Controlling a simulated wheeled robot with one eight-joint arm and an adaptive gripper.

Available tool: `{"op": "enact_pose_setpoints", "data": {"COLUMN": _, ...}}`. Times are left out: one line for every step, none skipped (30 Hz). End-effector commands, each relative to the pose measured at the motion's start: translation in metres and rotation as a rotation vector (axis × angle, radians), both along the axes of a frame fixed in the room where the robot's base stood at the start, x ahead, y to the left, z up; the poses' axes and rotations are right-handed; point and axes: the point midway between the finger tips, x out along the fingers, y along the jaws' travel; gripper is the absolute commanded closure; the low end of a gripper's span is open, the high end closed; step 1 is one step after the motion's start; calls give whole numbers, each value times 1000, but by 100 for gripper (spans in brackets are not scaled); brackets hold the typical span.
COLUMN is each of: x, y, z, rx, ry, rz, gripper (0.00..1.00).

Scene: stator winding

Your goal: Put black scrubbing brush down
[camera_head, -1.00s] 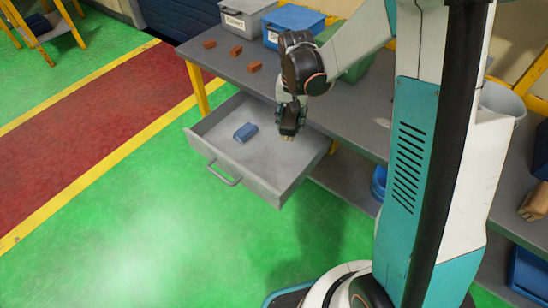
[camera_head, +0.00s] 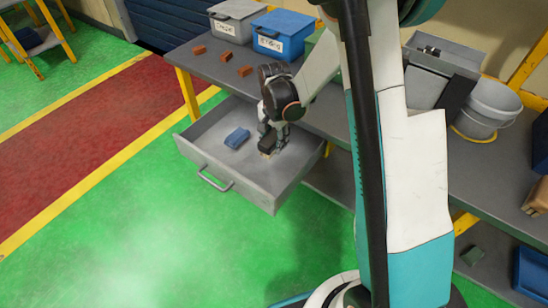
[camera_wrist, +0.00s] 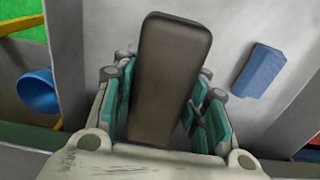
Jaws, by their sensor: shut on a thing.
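The black scrubbing brush (camera_wrist: 165,80) is a dark block with rounded corners, held between the jaws of my gripper (camera_wrist: 165,115) in the wrist view. In the head view my gripper (camera_head: 268,142) is inside the open grey drawer (camera_head: 275,198), in its right part. The brush (camera_head: 268,143) shows there as a small dark piece with a paler underside. I cannot tell whether it touches the drawer floor. A blue block (camera_head: 237,138) lies in the drawer to the left of my gripper; it also shows in the wrist view (camera_wrist: 259,70).
The drawer is pulled out from under a grey workbench (camera_head: 215,65). Several orange-brown blocks (camera_head: 222,57), a grey bin (camera_head: 233,18) and a blue bin (camera_head: 283,32) stand on it. A grey bucket (camera_head: 485,110) stands at the right. The drawer floor around the blue block is bare.

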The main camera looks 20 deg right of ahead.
Motion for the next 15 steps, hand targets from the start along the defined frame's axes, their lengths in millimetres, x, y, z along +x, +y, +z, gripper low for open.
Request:
{"op": "enact_pose_setpoints", "data": {"x": 0, "y": 0, "z": -12, "rx": 0, "ry": 0, "rz": 0, "gripper": 90}}
{"op": "enact_pose_setpoints", "data": {"x": 0, "y": 0, "z": -15, "rx": 0, "ry": 0, "rz": 0, "gripper": 90}}
{"op": "enact_pose_setpoints", "data": {"x": 0, "y": 0, "z": -19, "rx": 0, "ry": 0, "rz": 0, "gripper": 90}}
{"op": "enact_pose_setpoints", "data": {"x": 0, "y": 0, "z": -22, "rx": 0, "ry": 0, "rz": 0, "gripper": 90}}
{"op": "enact_pose_setpoints", "data": {"x": 0, "y": 0, "z": -24, "rx": 0, "ry": 0, "rz": 0, "gripper": 90}}
{"op": "enact_pose_setpoints", "data": {"x": 0, "y": 0, "z": -25, "rx": 0, "ry": 0, "rz": 0, "gripper": 90}}
{"op": "enact_pose_setpoints", "data": {"x": 0, "y": 0, "z": -26, "rx": 0, "ry": 0, "rz": 1, "gripper": 90}}
{"op": "enact_pose_setpoints", "data": {"x": 0, "y": 0, "z": -27, "rx": 0, "ry": 0, "rz": 1, "gripper": 90}}
{"op": "enact_pose_setpoints", "data": {"x": 0, "y": 0, "z": -30, "rx": 0, "ry": 0, "rz": 1, "gripper": 90}}
{"op": "enact_pose_setpoints", "data": {"x": 0, "y": 0, "z": -32, "rx": 0, "ry": 0, "rz": 1, "gripper": 90}}
{"op": "enact_pose_setpoints", "data": {"x": 0, "y": 0, "z": -36, "rx": 0, "ry": 0, "rz": 1, "gripper": 90}}
{"op": "enact_pose_setpoints", "data": {"x": 0, "y": 0, "z": -41, "rx": 0, "ry": 0, "rz": 1, "gripper": 90}}
{"op": "enact_pose_setpoints", "data": {"x": 0, "y": 0, "z": -46, "rx": 0, "ry": 0, "rz": 1, "gripper": 90}}
{"op": "enact_pose_setpoints", "data": {"x": 0, "y": 0, "z": -51, "rx": 0, "ry": 0, "rz": 1, "gripper": 90}}
{"op": "enact_pose_setpoints", "data": {"x": 0, "y": 0, "z": -57, "rx": 0, "ry": 0, "rz": 1, "gripper": 90}}
